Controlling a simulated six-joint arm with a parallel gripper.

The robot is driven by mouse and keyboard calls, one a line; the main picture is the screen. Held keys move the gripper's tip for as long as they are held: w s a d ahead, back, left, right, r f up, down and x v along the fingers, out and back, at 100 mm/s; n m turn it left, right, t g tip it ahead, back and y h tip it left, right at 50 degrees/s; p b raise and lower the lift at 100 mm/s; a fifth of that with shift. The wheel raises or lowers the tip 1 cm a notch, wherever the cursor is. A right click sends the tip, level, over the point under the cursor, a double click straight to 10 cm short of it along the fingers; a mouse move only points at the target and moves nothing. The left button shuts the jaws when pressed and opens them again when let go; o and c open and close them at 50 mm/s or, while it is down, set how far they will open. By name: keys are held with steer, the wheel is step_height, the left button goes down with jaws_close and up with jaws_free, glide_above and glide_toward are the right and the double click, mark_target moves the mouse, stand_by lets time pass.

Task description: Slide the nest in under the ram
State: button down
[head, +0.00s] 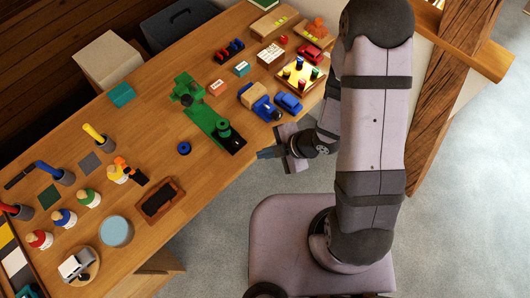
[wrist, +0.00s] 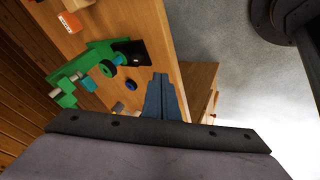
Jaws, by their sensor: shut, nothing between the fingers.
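A green press (head: 184,88) stands on the table with its long base running toward the front right; it also shows in the wrist view (wrist: 66,98). A dark green round piece, seemingly the nest (head: 223,128), sits on the base between the press head and a black plate (head: 236,144) at the base's near end. In the wrist view the nest (wrist: 118,59) lies beside the black plate (wrist: 133,50), apart from the press head. The ram is hard to make out. My gripper (head: 260,155) is shut and empty, to the right of the base's near end, by the table edge.
A blue ring (head: 183,148) lies left of the base. A blue truck (head: 258,103) and blue car (head: 288,103) stand to the right. A brown tray (head: 160,201) lies nearer the front. The table around the nest is mostly clear.

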mark_target(224, 124)
steer(key=b+x, duration=0.1)
steer(key=x, duration=0.2)
steer(key=w+b+x, duration=0.1)
steer(key=x, duration=0.2)
steer(key=r+b+x, duration=0.1)
steer(key=x, duration=0.2)
steer(key=shift+w+a, duration=0.35)
steer(key=shift+w+a+f+p, duration=0.2)
steer(key=shift+w+a+p, duration=0.2)
steer(key=shift+w, duration=0.45)
steer(key=shift+a, duration=0.1)
steer(key=w+a+p, duration=0.2)
steer(key=w+a, duration=0.6)
steer(key=shift+w, duration=0.1)
steer(key=shift+a+r, duration=0.1)
steer(key=shift+w, duration=0.1)
